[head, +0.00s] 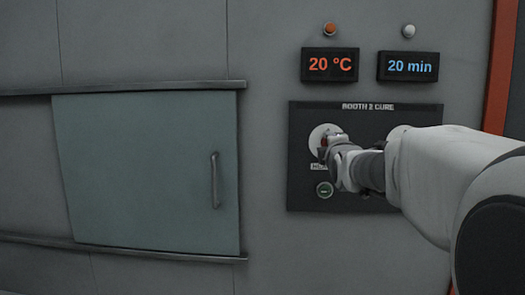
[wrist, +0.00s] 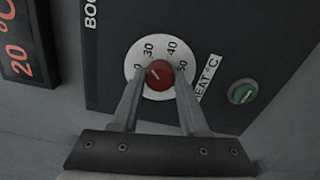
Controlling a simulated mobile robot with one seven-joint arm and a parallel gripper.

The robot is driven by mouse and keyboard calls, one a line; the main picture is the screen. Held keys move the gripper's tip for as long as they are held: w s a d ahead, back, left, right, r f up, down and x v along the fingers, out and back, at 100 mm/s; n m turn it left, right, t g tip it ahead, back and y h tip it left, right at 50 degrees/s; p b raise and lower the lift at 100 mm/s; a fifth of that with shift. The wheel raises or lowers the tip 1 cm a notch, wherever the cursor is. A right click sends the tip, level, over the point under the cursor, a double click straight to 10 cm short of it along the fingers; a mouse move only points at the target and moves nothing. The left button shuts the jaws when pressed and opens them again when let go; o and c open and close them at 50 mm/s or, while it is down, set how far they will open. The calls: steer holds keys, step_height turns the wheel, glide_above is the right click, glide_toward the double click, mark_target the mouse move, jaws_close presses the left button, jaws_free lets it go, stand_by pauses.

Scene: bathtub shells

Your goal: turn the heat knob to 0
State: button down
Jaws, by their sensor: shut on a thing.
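The heat knob (wrist: 159,75) is red with a small white mark. It sits at the centre of a white round dial (wrist: 133,57) printed 30, 40 and 50, with a partly covered number ending in 0 at the left. The white mark points to the upper left in the wrist view. My gripper (wrist: 158,81) is shut on the knob, one finger on each side. In the head view my gripper (head: 327,148) reaches the dial from the right and hides most of the knob. The temperature display (head: 330,65) reads 20 °C.
The dark panel (head: 300,185) is labelled BOOTH 2 CURE; my arm covers its right part. A blue display (head: 408,67) reads 20 min. A sliding door (head: 140,170) with a handle is at the left.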

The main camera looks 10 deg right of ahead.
steer(key=n+b, duration=0.7)
steer(key=n, duration=0.1)
steer(key=shift+f, duration=0.1)
steer(key=shift+n, duration=0.3)
stand_by(0.3)
steer(key=shift+c, duration=2.1)
jaws_free()
steer(key=shift+s, duration=0.1)
steer(key=b+v, duration=0.2)
steer(key=v, duration=1.5)
steer(key=shift+s, duration=0.1)
